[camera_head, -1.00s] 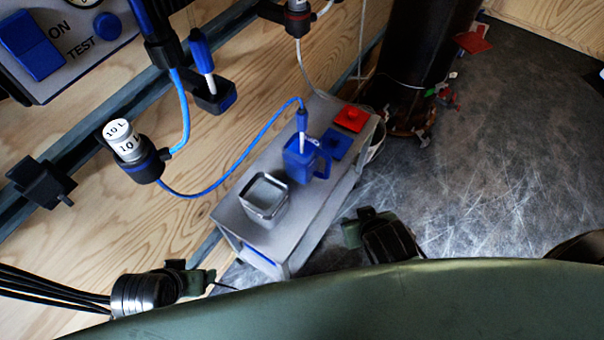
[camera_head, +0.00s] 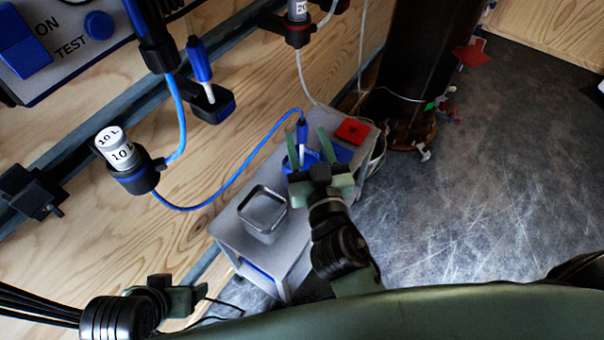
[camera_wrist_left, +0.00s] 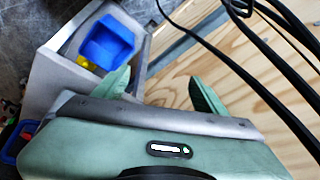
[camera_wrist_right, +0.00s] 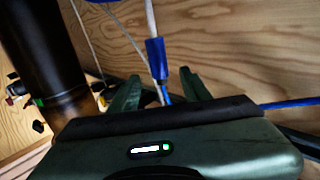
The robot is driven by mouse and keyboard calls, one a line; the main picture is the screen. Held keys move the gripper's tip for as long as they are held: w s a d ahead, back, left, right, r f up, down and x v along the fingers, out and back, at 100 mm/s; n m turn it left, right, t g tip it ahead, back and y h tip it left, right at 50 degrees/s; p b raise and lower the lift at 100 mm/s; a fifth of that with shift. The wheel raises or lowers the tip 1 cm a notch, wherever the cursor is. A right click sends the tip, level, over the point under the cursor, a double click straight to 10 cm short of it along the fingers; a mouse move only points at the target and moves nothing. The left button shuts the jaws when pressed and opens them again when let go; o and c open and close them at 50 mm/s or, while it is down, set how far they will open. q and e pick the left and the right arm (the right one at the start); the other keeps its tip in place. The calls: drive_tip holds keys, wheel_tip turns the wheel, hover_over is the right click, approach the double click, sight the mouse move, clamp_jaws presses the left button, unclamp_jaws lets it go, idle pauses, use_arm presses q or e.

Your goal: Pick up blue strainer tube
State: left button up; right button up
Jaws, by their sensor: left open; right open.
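A blue strainer tube (camera_head: 302,130), a blue grip with a white stem, stands in a blue cup on the small grey cart; a blue hose runs from its top. My right gripper (camera_head: 308,148) is open above the cart, its green fingers on either side of the tube and hiding most of the cup. In the right wrist view the blue grip (camera_wrist_right: 155,58) shows between and beyond the open fingers (camera_wrist_right: 158,88), not clasped. A similar blue-and-white tube (camera_head: 201,66) stands in a black wall holder. My left gripper (camera_wrist_left: 160,85) is open and empty, low at the left.
A grey square container (camera_head: 262,210) and a red piece (camera_head: 352,130) sit on the cart (camera_head: 232,232). The blue hose (camera_head: 240,180) loops to the 10 L filter (camera_head: 122,158) on the wall. A dark column (camera_head: 425,60) stands behind. Floor on the right is clear.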

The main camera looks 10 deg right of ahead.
sight(303, 129)
drive_tip(key=w, duration=0.3)
drive_tip(key=shift+w, duration=0.4)
use_arm(q)
drive_tip(key=shift+s+a+g, duration=0.3)
drive_tip(key=shift+s+g, duration=0.2)
drive_tip(key=shift+s, duration=0.45)
use_arm(e)
drive_tip(key=shift+w, duration=0.4)
clamp_jaws()
